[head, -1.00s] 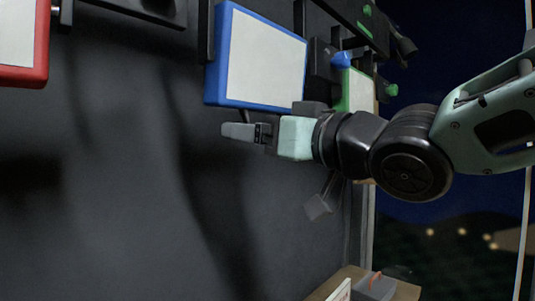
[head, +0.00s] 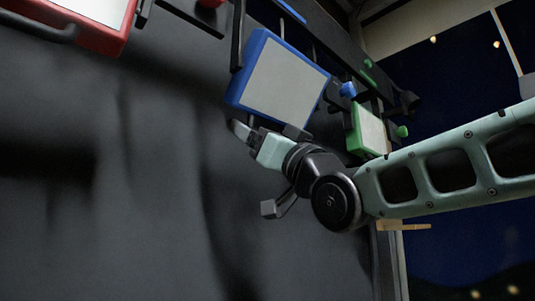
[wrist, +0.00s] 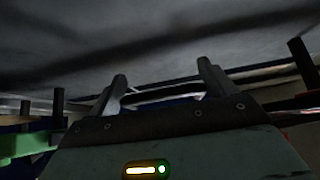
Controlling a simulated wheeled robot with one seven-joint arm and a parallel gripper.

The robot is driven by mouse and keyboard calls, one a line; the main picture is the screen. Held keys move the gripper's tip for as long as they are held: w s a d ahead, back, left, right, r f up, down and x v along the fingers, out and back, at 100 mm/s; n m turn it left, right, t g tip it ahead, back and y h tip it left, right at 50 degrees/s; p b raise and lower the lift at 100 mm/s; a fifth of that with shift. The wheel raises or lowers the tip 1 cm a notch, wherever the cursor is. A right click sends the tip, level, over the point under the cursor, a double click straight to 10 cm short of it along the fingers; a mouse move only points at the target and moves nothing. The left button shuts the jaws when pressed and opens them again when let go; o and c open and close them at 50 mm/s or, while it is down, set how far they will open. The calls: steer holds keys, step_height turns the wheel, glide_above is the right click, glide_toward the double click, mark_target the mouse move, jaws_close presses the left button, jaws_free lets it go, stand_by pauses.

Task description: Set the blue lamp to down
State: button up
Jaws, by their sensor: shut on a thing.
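The blue lamp (head: 284,78), a blue-framed pale panel, hangs on the dark wall at upper middle in the head view. It looks tilted in the picture. My gripper (head: 243,132) is just below its lower edge, towards the left corner. In the wrist view, my gripper (wrist: 162,72) has its two fingers apart, with a dark bar (wrist: 160,96) between them. The gripper is shut on this bar, which seems to be the blue lamp's handle. The exact contact is dim and partly hidden by the fingers.
A red lamp (head: 95,12) is at the upper left. A green lamp (head: 370,132) with a blue knob (head: 347,90) and a green knob (head: 402,131) nearby is close on the right. Dark rails run above. The wall below is mostly bare.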

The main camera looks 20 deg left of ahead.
steer(key=shift+w+a+r, duration=0.15)
steer(key=shift+a+r, duration=0.15)
steer(key=shift+r, duration=0.15)
stand_by(0.3)
steer(key=o, duration=1.3)
steer(key=shift+f, duration=0.2)
steer(key=b+v, duration=0.7)
steer(key=v, duration=1)
steer(key=shift+d, duration=0.15)
steer(key=shift+r, duration=0.1)
